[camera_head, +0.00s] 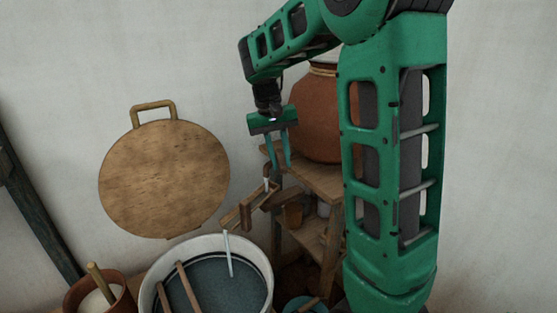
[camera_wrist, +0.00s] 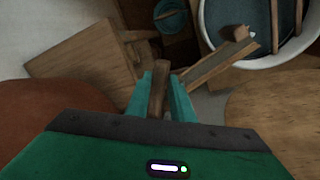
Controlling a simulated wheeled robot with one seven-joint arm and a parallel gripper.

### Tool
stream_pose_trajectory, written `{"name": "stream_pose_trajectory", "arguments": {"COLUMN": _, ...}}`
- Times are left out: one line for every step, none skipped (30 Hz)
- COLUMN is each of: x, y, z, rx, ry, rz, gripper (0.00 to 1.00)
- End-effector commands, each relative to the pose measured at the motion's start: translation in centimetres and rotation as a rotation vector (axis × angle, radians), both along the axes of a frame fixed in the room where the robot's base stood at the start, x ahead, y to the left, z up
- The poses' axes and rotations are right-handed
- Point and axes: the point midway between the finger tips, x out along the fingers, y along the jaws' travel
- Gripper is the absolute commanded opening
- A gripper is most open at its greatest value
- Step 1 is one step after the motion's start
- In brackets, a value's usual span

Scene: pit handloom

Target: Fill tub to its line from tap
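The round tub (camera_head: 262,262) with a pale rim stands low in the head view, with dark blue-grey liquid inside. I cannot make out its line. A wooden trough (camera_head: 240,212) slopes to its rim; a pale, thin streak like running water (camera_head: 229,256) drops from its end into the tub. Another short pale streak (camera_head: 266,184) shows above the trough. The trough (camera_wrist: 212,66) also shows in the wrist view. My gripper (camera_head: 281,165) points down above the tap area, fingers apart. In the wrist view a wooden bar (camera_wrist: 158,88), perhaps the tap's handle, lies between the fingers; contact is unclear.
A large clay pot (camera_head: 318,115) stands on a wooden shelf stand (camera_head: 325,183) behind my gripper. Wooden sticks (camera_head: 188,285) lie across the tub. A round wooden board (camera_head: 163,180) leans against the wall. A clay pot (camera_head: 75,296) and a small blue bowl (camera_head: 300,303) flank the tub.

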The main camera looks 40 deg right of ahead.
Motion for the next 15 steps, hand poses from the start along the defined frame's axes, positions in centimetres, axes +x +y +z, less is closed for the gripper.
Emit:
{"name": "stream_pose_trajectory", "arguments": {"x": 0.1, "y": 0.1, "z": 0.1, "rx": 0.000, "ry": -0.004, "rz": 0.003, "gripper": 0.33}}
{"name": "stream_pose_trajectory", "arguments": {"x": 0.1, "y": 0.1, "z": 0.1, "rx": 0.001, "ry": -0.003, "rz": 0.003, "gripper": 0.38}}
{"name": "stream_pose_trajectory", "arguments": {"x": 0.0, "y": 0.0, "z": 0.1, "rx": 0.000, "ry": -0.002, "rz": 0.001, "gripper": 0.38}}
{"name": "stream_pose_trajectory", "arguments": {"x": 0.0, "y": 0.0, "z": 0.1, "rx": 0.001, "ry": -0.001, "rz": 0.001, "gripper": 0.38}}
{"name": "stream_pose_trajectory", "arguments": {"x": 0.0, "y": 0.0, "z": 0.1, "rx": 0.001, "ry": -0.001, "rz": 0.001, "gripper": 0.38}}
{"name": "stream_pose_trajectory", "arguments": {"x": 0.0, "y": 0.0, "z": 0.0, "rx": 0.001, "ry": 0.000, "rz": 0.001, "gripper": 0.38}}
{"name": "stream_pose_trajectory", "arguments": {"x": 0.0, "y": 0.0, "z": 0.0, "rx": 0.000, "ry": 0.001, "rz": 0.000, "gripper": 0.38}}
{"name": "stream_pose_trajectory", "arguments": {"x": -0.1, "y": 0.0, "z": 0.0, "rx": 0.000, "ry": 0.001, "rz": 0.000, "gripper": 0.38}}
{"name": "stream_pose_trajectory", "arguments": {"x": -0.1, "y": 0.0, "z": 0.0, "rx": 0.001, "ry": 0.002, "rz": 0.000, "gripper": 0.38}}
{"name": "stream_pose_trajectory", "arguments": {"x": -0.1, "y": 0.0, "z": 0.0, "rx": 0.001, "ry": 0.002, "rz": 0.000, "gripper": 0.38}}
{"name": "stream_pose_trajectory", "arguments": {"x": -0.1, "y": 0.0, "z": 0.1, "rx": 0.001, "ry": 0.002, "rz": 0.000, "gripper": 0.38}}
{"name": "stream_pose_trajectory", "arguments": {"x": -0.1, "y": 0.0, "z": 0.2, "rx": 0.001, "ry": 0.002, "rz": 0.000, "gripper": 0.38}}
{"name": "stream_pose_trajectory", "arguments": {"x": 0.0, "y": 0.1, "z": 0.4, "rx": 0.001, "ry": 0.002, "rz": 0.000, "gripper": 0.38}}
{"name": "stream_pose_trajectory", "arguments": {"x": 0.0, "y": 0.1, "z": 0.6, "rx": 0.001, "ry": 0.002, "rz": 0.000, "gripper": 0.38}}
{"name": "stream_pose_trajectory", "arguments": {"x": 0.1, "y": 0.2, "z": 1.0, "rx": 0.000, "ry": 0.001, "rz": 0.000, "gripper": 0.38}}
